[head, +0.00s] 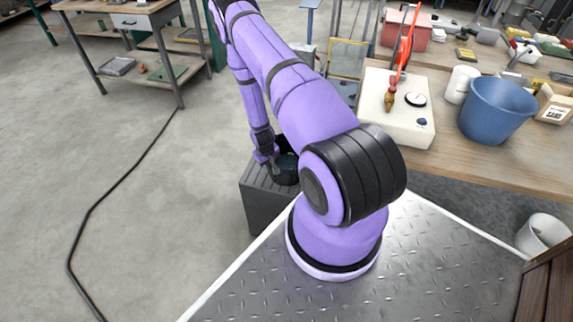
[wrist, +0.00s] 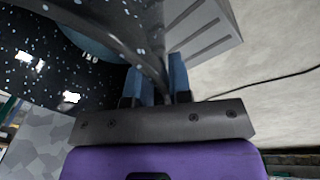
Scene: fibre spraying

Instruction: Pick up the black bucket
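The black bucket (head: 287,174) stands on a dark grey box beside my platform in the head view, partly hidden by my arm. Its dark rim and speckled inside (wrist: 112,22) fill the upper left of the wrist view. My gripper (head: 272,166) is at the bucket's left rim, pointing down. In the wrist view my gripper (wrist: 160,78) has its two blue-grey fingers close together, one on each side of the bucket's wall. It looks shut on the rim. The exact contact is partly hidden.
The dark grey box (head: 262,208) is ribbed and sits on the floor. A wooden bench (head: 470,165) at right carries a blue bucket (head: 496,108) and a white scale-like unit (head: 380,118). A white bucket (head: 541,233) stands below. The floor at left is clear except for a black cable (head: 103,200).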

